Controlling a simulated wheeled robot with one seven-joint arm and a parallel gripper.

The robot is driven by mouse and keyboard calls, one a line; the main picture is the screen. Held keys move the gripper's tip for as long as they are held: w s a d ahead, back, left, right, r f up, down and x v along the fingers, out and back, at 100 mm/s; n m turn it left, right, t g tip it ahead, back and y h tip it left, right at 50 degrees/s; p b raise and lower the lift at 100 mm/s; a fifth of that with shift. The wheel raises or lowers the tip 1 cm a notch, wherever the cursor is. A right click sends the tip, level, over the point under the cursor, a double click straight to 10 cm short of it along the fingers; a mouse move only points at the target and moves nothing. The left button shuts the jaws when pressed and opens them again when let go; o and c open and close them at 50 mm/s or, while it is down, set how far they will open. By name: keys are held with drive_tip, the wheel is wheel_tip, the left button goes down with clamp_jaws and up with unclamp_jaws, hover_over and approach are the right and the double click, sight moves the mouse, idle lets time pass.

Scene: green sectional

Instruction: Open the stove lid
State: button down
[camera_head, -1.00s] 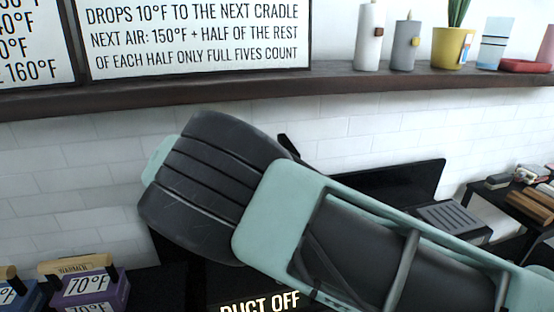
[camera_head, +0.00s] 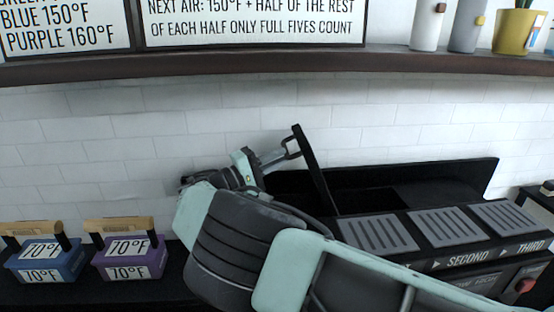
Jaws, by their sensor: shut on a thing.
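The stove (camera_head: 490,250) is a long black box with grey slotted plates on top and the labels SECOND and THIRD on its front. Its lid (camera_head: 313,165) is a thin black panel, standing steeply raised and tilted, seen nearly edge-on. A dark recess shows behind and right of it. My gripper (camera_head: 283,154) reaches the lid's upper left side and is shut on the lid's handle (camera_head: 293,146). The fingertips are small and the exact grip is hard to see. My arm hides the stove's left part and the lid's lower end.
A blue block (camera_head: 45,262) and a purple block (camera_head: 130,260), both marked 70°F with wooden handles, stand at lower left. A dark shelf (camera_head: 270,66) with white and grey bottles and a yellow pot runs above. A white brick wall is behind.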

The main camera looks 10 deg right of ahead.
drive_tip(key=shift+f, duration=0.15)
drive_tip(key=c, duration=1.5)
unclamp_jaws()
drive_tip(key=shift+d, duration=0.1)
drive_tip(key=shift+o, duration=0.2)
drive_tip(key=shift+r, duration=0.2)
